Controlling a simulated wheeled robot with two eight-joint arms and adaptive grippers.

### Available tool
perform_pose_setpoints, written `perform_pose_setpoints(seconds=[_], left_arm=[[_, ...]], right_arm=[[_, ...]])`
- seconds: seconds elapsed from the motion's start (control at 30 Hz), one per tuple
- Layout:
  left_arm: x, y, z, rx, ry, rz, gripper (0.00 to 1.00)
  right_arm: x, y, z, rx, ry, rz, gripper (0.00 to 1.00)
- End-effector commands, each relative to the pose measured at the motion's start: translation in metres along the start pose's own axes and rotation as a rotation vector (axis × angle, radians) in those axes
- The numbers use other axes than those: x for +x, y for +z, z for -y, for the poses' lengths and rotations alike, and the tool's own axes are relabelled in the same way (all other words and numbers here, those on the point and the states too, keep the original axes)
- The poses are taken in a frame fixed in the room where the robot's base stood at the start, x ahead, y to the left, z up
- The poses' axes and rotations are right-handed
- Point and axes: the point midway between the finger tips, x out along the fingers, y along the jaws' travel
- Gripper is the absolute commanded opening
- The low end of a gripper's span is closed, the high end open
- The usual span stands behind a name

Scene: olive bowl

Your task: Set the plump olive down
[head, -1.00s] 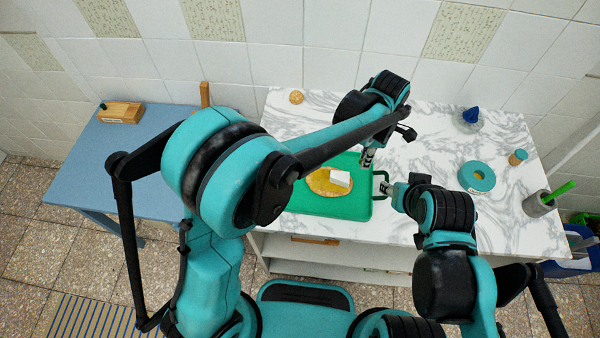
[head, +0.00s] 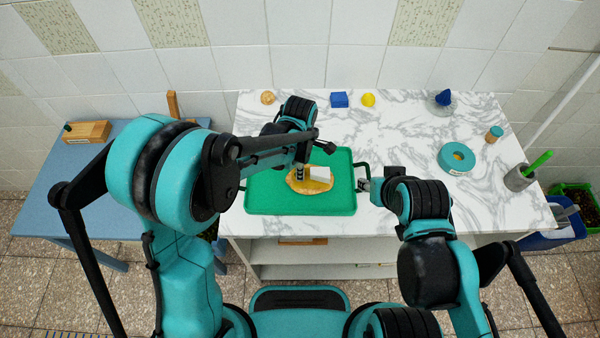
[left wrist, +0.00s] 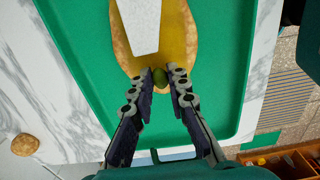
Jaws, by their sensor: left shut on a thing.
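The plump olive (left wrist: 160,75) is small and dark green, between the fingertips of my left gripper (left wrist: 165,80) in the left wrist view. In the head view my left gripper (head: 299,173) points down over the left part of a round yellow flatbread-like piece (head: 309,187), and hides the olive. A white block (head: 320,173) lies on that piece, right of the gripper. In the wrist view the olive is at the edge of the yellow piece (left wrist: 178,50); I cannot tell whether it touches. My right gripper (head: 368,185) is beside the tray's right handle; its jaws are unclear.
The green tray (head: 270,198) holds the yellow piece on a marble-topped counter (head: 400,140). Behind stand a blue block (head: 339,100) and a yellow object (head: 368,100). A blue table (head: 60,180) is at left.

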Motion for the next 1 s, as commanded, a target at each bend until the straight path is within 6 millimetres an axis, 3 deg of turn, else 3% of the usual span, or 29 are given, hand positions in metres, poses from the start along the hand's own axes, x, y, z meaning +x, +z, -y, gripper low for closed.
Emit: perform_pose_setpoints(seconds=[0.07, 0.43, 0.5, 0.53, 0.87, 1.0], left_arm=[[0.010, 0.000, 0.000, 0.000, 0.000, 0.000, 0.06], [0.014, 0.000, 0.000, 0.000, 0.000, 0.000, 0.06], [0.013, 0.000, 0.000, 0.000, 0.000, 0.000, 0.32], [0.012, 0.000, 0.000, 0.000, 0.000, 0.000, 0.37], [0.010, 0.000, 0.000, 0.000, 0.000, 0.000, 0.37], [-0.005, 0.000, 0.000, 0.000, 0.000, 0.000, 0.37]], right_arm=[[0.004, 0.003, 0.000, 0.000, 0.000, 0.000, 0.40], [0.006, 0.004, 0.000, 0.000, 0.000, 0.000, 0.40], [0.005, 0.004, 0.000, 0.000, 0.000, 0.000, 0.40], [0.005, 0.004, 0.000, 0.000, 0.000, 0.000, 0.40], [0.003, 0.003, 0.000, 0.000, 0.000, 0.000, 0.40], [-0.002, -0.001, 0.000, 0.000, 0.000, 0.000, 0.40]])
